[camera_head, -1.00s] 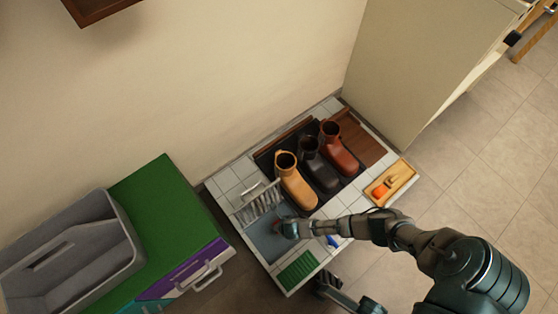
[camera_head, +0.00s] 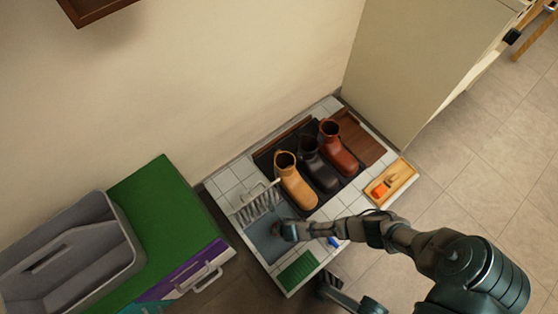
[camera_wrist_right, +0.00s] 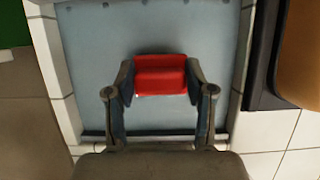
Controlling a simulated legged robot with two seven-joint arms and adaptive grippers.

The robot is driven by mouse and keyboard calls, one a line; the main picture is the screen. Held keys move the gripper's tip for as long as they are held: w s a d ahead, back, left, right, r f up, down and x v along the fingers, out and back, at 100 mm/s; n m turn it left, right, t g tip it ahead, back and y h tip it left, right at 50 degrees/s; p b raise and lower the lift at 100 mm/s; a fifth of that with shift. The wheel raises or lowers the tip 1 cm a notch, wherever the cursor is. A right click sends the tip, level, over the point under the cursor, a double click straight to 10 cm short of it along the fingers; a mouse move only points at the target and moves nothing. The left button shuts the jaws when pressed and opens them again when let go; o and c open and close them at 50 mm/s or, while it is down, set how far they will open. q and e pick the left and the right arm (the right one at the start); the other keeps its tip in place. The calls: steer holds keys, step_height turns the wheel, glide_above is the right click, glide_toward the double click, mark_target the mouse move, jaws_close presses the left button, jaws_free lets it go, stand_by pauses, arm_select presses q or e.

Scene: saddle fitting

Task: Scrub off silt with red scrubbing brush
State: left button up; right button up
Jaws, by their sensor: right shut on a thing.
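My right gripper (camera_head: 280,230) is low over the blue-grey panel (camera_head: 265,243) on the tiled platform. In the right wrist view my right gripper (camera_wrist_right: 160,80) is shut on a red block-shaped brush (camera_wrist_right: 160,68), held between its two fingers. The brush is over the same blue-grey panel (camera_wrist_right: 100,50); its underside is hidden, so I cannot tell whether it touches. A few small dark specks show on the panel, but no clear patch of silt.
Tan (camera_head: 294,182), black (camera_head: 318,168) and brown (camera_head: 338,148) boots stand on a black mat beside the panel. A rack with grey bristles or bars (camera_head: 258,203) lies behind it, a green mat (camera_head: 297,271) in front. A wooden tray (camera_head: 402,176) is at the right.

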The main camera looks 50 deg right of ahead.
steer(key=shift+w+a+r, duration=0.1)
steer(key=shift+w+a, duration=0.1)
steer(key=shift+a, duration=0.6)
steer(key=shift+w+a, duration=0.2)
steer(key=shift+a, duration=0.6)
steer(key=shift+w+a, duration=0.25)
steer(key=shift+a, duration=0.65)
steer(key=shift+w+a, duration=0.2)
steer(key=shift+a, duration=0.65)
steer(key=shift+f, duration=0.2)
